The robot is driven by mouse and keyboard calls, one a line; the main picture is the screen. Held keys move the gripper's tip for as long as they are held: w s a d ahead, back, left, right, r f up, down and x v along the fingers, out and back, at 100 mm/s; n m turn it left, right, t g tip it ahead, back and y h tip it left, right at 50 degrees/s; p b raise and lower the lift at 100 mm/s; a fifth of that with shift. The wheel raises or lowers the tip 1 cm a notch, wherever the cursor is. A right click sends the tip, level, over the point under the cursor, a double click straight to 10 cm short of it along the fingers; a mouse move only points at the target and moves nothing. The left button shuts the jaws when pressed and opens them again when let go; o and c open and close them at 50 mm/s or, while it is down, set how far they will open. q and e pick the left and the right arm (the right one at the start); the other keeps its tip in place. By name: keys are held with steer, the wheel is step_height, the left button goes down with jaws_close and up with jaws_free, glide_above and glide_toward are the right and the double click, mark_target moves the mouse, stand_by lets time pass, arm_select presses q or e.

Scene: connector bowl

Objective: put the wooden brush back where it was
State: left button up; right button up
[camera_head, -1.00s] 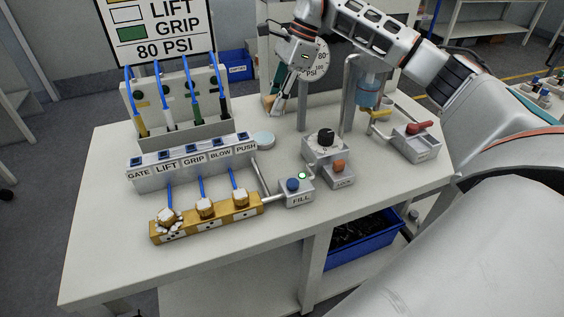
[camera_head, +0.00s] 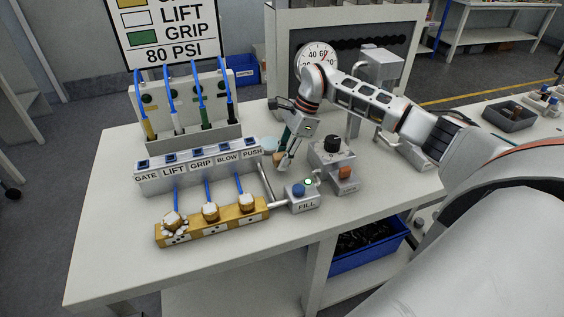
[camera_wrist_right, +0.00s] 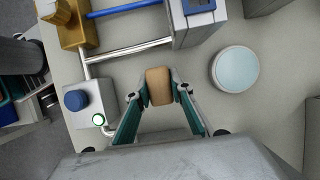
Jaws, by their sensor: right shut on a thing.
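The wooden brush is a small tan block (camera_wrist_right: 159,86), held between the green-sided fingers of my right gripper (camera_wrist_right: 160,92) in the right wrist view. In the head view, the brush (camera_head: 278,159) shows small at the fingertips of my right gripper (camera_head: 284,160). They are over the table, right of the labelled valve block (camera_head: 200,172) and behind the FILL box (camera_head: 301,197). I cannot tell the brush's exact height above the table, and its bristles do not show. My left gripper is not in view.
A pale round dish (camera_wrist_right: 235,69) lies right of the brush in the wrist view. A brass manifold (camera_head: 212,222) with white-crusted fittings is at the front. A black-knobbed box (camera_head: 332,150) stands right of my gripper. The front right tabletop (camera_head: 385,195) is clear.

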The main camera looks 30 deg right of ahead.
steer(key=shift+f, duration=0.85)
steer(key=o, duration=1)
steer(key=shift+f, duration=0.15)
steer(key=shift+o, duration=0.2)
steer(key=v, duration=1.2)
steer(key=shift+r+b, duration=0.2)
steer(key=shift+b, duration=0.2)
